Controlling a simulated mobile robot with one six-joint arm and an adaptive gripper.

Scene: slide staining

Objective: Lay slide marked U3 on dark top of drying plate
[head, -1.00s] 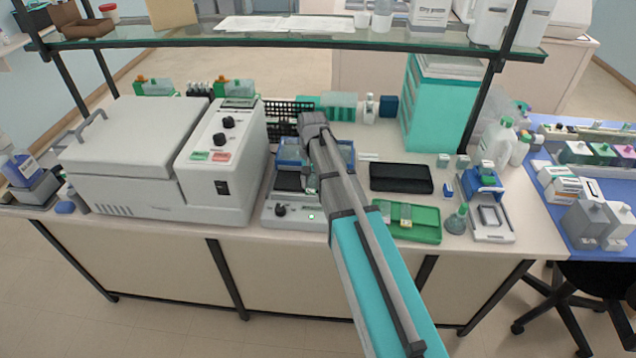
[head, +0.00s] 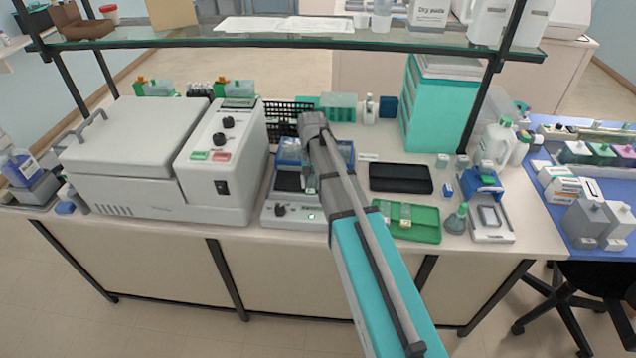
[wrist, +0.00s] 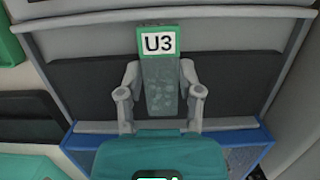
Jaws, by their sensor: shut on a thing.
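The slide marked U3 (wrist: 160,85) has a green end with a white label and a clear, speckled body. In the wrist view my gripper (wrist: 161,75) has one finger on each long side of the slide, shut on it. In the head view the drying plate (head: 278,210) has a knob in front and some dark top showing.
A large grey machine (head: 140,150) stands to the left of the plate. To the right are a black case (head: 400,178), a green tray (head: 425,232) and a blue-and-white device (head: 493,231). A glass shelf (head: 290,40) runs above the bench.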

